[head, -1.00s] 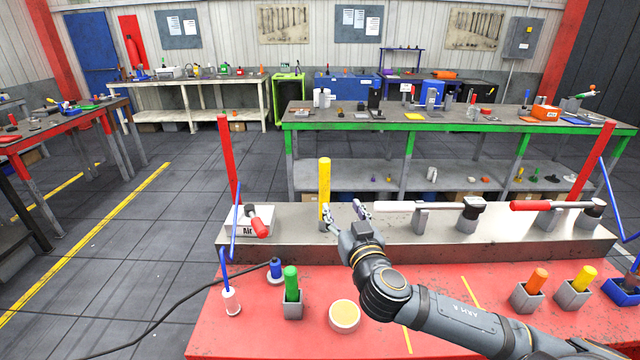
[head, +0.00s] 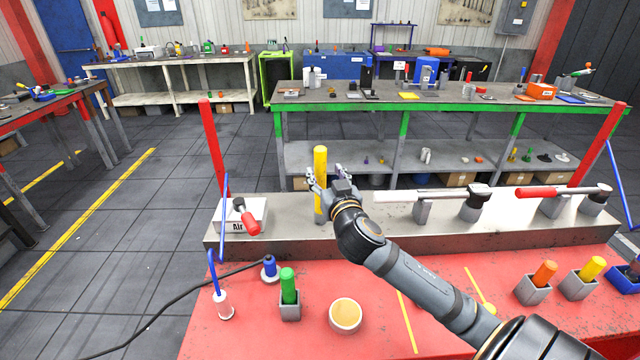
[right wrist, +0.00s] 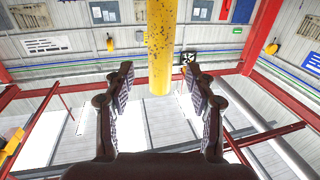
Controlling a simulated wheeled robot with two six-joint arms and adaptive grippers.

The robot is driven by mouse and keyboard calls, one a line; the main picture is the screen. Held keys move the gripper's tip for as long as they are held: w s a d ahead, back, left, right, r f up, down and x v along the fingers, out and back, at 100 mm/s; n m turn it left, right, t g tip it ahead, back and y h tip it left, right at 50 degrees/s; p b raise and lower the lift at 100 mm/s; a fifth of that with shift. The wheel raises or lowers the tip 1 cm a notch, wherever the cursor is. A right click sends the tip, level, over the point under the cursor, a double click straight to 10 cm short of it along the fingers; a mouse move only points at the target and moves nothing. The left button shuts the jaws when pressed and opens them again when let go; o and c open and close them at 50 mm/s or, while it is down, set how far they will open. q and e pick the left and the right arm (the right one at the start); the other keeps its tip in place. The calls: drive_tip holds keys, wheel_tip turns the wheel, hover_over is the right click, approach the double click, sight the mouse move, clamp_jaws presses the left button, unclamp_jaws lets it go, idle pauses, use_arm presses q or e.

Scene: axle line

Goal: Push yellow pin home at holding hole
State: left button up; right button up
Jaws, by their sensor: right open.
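A tall yellow pin (head: 320,158) stands upright at the left part of the grey metal block (head: 290,220). My right gripper (head: 326,178) is open near the upper part of this pin, its fingers showing left and right of it. In the right wrist view the yellow pin (right wrist: 160,45) lies between the lines of the two open fingers, with one end visible; whether they touch it is unclear. The hole at its foot cannot be made out. My left gripper is not in view.
Two toggle clamps (head: 422,207) (head: 552,203) sit on the block. A box with a red lever (head: 245,216) is at left. Green (head: 288,285), orange (head: 543,274) and yellow (head: 592,268) pins stand in grey holders on the red table. A round tan-topped pot (head: 345,314) stands in front.

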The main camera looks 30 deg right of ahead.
sight(322, 167)
drive_tip(key=shift+w+d+r+p, duration=0.2)
drive_tip(key=shift+w+p, duration=0.2)
drive_tip(key=shift+w, duration=0.2)
drive_tip(key=shift+w+d+r+p, duration=0.2)
drive_tip(key=shift+w+p, duration=0.2)
drive_tip(key=shift+w, duration=0.15)
drive_tip(key=shift+f+x, duration=0.25)
drive_tip(key=shift+x, duration=0.85)
drive_tip(key=shift+w+f, duration=0.1)
drive_tip(key=shift+w, duration=0.1)
drive_tip(key=shift+s, duration=0.2)
drive_tip(key=c, duration=0.3)
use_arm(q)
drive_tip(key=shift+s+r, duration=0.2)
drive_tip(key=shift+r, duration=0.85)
use_arm(e)
clamp_jaws()
